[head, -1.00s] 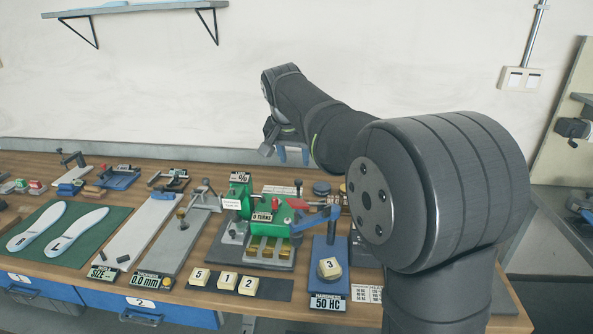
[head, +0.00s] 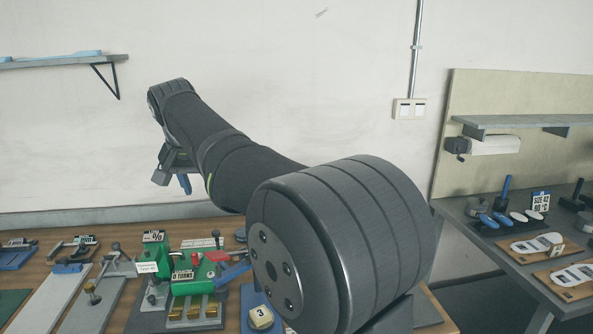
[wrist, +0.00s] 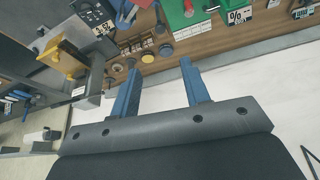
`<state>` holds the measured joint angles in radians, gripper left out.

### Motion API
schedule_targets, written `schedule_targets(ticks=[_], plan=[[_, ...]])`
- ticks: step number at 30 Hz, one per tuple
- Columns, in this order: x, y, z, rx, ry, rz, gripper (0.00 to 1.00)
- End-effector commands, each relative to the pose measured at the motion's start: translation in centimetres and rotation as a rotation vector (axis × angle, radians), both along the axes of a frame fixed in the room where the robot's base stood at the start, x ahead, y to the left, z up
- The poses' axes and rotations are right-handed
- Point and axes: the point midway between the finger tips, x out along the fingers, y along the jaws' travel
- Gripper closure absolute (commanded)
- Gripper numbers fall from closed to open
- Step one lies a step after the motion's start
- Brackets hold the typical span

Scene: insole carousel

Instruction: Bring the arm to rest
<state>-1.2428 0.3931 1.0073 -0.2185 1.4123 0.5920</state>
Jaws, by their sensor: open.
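My gripper (wrist: 158,85) shows in the wrist view with its two blue fingers apart and nothing between them. In the head view my gripper (head: 176,180) hangs at the end of my raised arm, above the back of the bench and in front of the white wall. It is clear of the things on the bench. The large grey joint of my arm fills the lower middle of the head view and hides part of the bench.
A green device (head: 187,265) with a red part stands on the wooden bench. A tile marked 3 (head: 261,317) sits right of it. At the right, a grey side table (head: 540,281) holds insoles on boards (head: 540,244). A wall shelf (head: 50,62) is at the upper left.

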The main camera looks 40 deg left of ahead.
Motion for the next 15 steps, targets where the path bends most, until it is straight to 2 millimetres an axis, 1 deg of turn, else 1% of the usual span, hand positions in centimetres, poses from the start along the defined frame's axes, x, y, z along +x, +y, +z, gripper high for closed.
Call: schedule_targets(ticks=[5, 15], plan=[[0.8, 0.6, -2.5, -0.005, 0.002, -0.001, 0.58], [2.9, 2.1, -8.8, -0.005, 0.002, -0.001, 0.58]])
